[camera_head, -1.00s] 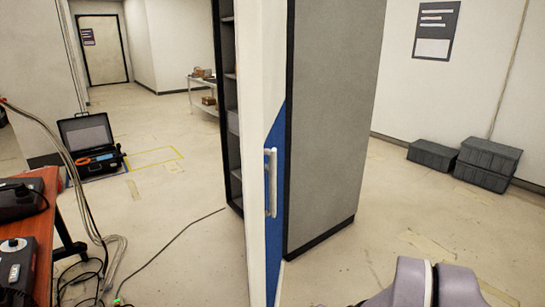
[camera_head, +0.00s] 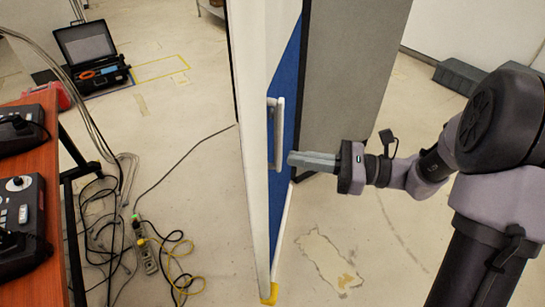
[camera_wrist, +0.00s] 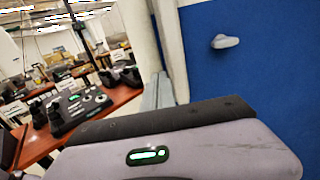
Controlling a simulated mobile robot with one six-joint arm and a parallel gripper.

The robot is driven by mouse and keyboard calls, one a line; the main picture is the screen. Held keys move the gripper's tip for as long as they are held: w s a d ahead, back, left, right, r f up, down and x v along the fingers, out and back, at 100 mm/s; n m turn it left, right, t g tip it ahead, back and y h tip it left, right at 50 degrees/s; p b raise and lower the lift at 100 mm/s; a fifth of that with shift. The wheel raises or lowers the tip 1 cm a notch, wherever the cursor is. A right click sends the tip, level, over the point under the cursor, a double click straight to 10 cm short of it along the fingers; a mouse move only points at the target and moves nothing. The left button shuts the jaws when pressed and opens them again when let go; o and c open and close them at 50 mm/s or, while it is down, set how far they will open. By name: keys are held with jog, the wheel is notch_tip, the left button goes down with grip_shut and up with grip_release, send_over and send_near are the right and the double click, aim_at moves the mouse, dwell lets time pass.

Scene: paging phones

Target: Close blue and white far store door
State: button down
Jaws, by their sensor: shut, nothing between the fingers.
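The blue and white door (camera_head: 287,120) stands open, seen nearly edge-on, with its white edge toward me and its blue panel facing right. A pale vertical bar handle (camera_head: 276,133) is on it near that edge. My gripper (camera_head: 291,158) is shut and empty, pointing left at the blue side, just right of the handle. I cannot tell whether its tips touch the door. In the wrist view the blue panel (camera_wrist: 265,75) fills the right side, with a pale knob-like piece (camera_wrist: 225,41) on it. My gripper's body hides the lower part.
A grey cabinet (camera_head: 350,80) stands behind the door. A red-brown desk (camera_head: 45,165) with control boxes is at left. Cables and a power strip (camera_head: 146,250) lie on the floor between desk and door. An open black case (camera_head: 90,60) is at back left.

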aim_at(257, 153)
jog(key=a, duration=0.1)
jog(key=a+b, duration=0.1)
jog(key=a, duration=0.1)
jog(key=w+a, duration=0.1)
jog(key=a, duration=0.1)
jog(key=shift+f, duration=0.15)
jog(key=shift+w+a+b, duration=0.1)
jog(key=shift+a+b, duration=0.3)
jog(key=shift+a, duration=0.25)
